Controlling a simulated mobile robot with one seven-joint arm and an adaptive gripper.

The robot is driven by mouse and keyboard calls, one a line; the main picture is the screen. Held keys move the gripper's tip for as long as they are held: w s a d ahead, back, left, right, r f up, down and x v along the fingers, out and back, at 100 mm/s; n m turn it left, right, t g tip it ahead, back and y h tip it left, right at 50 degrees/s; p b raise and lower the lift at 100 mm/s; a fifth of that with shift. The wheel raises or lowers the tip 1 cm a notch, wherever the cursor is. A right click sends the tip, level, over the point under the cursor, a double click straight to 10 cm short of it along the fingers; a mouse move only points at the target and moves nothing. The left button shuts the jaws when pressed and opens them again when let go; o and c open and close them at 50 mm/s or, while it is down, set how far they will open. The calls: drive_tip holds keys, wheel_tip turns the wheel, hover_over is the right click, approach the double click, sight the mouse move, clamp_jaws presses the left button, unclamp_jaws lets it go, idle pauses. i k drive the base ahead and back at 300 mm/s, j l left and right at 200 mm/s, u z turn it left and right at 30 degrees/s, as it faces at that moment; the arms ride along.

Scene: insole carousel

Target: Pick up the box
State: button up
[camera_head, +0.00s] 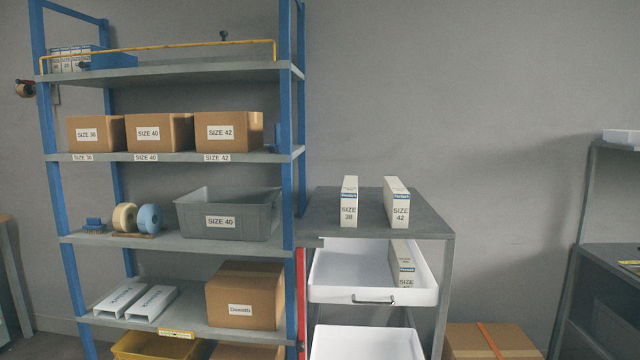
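Several boxes are in view, and the frame does not single one out. Two slim white boxes stand upright on the grey cabinet top: a SIZE 38 box (349,202) and a SIZE 42 box (397,202). Another slim white box (403,264) stands in the open white drawer (340,292), its size label partly hidden by the drawer front. Cardboard boxes marked SIZE 38 (106,133), SIZE 40 (180,132) and SIZE 42 (229,117) sit in a row on the shelf at left. A larger cardboard box (245,285) sits on a lower shelf. My gripper is not in view.
The blue-post rack (286,150) holds a grey SIZE 40 bin (228,218), tape rolls (149,217) and white packs (122,298). A second white drawer (367,344) is below. A strapped carton (488,342) is at lower right. The cabinet top (373,228) is bare between the slim boxes.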

sight(349, 190)
drive_tip(key=i+l, duration=1.35)
drive_tip(key=i+j+u, duration=0.05)
drive_tip(key=i, duration=0.1)
